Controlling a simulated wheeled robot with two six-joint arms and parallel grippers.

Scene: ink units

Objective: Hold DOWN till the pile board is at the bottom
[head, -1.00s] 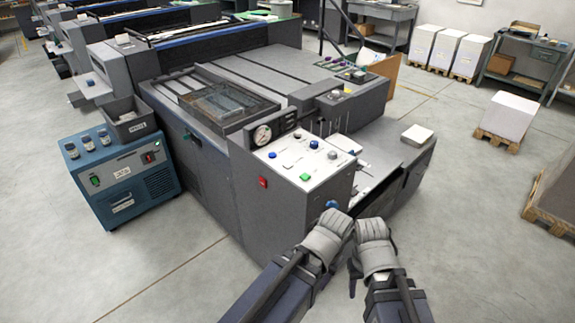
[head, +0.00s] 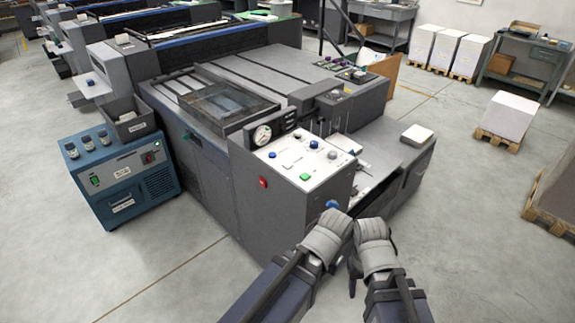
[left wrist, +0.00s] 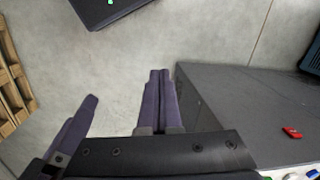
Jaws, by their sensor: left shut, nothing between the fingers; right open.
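The grey console's sloped white control panel (head: 305,160) carries several buttons, among them a green one (head: 306,177) and blue ones; their labels are too small to read. A blue round part (head: 332,204) shows on the console's side, close to my left gripper (head: 334,222). The left gripper is shut and empty, its two purple fingers together beside the console in the left wrist view (left wrist: 160,100). My right gripper (head: 371,228) is beside it, open, apart from the panel. I cannot make out the pile board for certain.
A red switch (head: 263,182) is on the console's side; it also shows in the left wrist view (left wrist: 292,133). A low grey deck with a paper stack (head: 416,134) is right of the console. A blue unit (head: 125,180) stands at left.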

